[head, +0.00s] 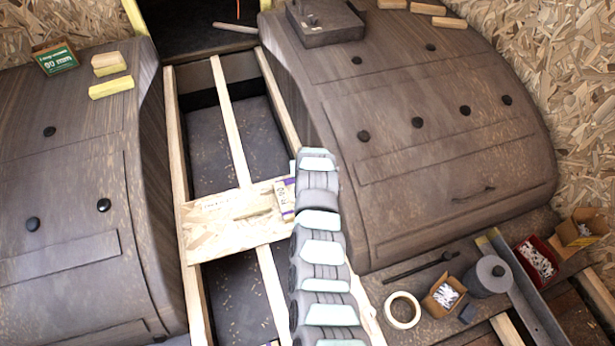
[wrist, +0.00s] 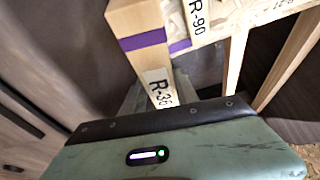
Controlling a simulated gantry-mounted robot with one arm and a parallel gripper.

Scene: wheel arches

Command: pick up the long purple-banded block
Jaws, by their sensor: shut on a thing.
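A pale wooden block with a purple band and an R-36 label (wrist: 145,45) is in my gripper (wrist: 160,101) in the wrist view; its lower end runs down behind the dark edge of my gripper. A second purple-banded block, marked R-90 (wrist: 196,20), lies beyond it and also shows in the head view on the chipboard panel (head: 284,197). The full lengths of both blocks are partly hidden. In the head view my arm covers the jaws and most of the held block.
The chipboard panel (head: 225,228) spans wooden rails over a dark gap. Wheel arches stand left (head: 70,215) and right (head: 440,165). A tape roll (head: 402,310), small boxes (head: 443,291) and a grey spool (head: 488,274) lie at lower right. Yellow-banded blocks (head: 110,88) lie on the left arch.

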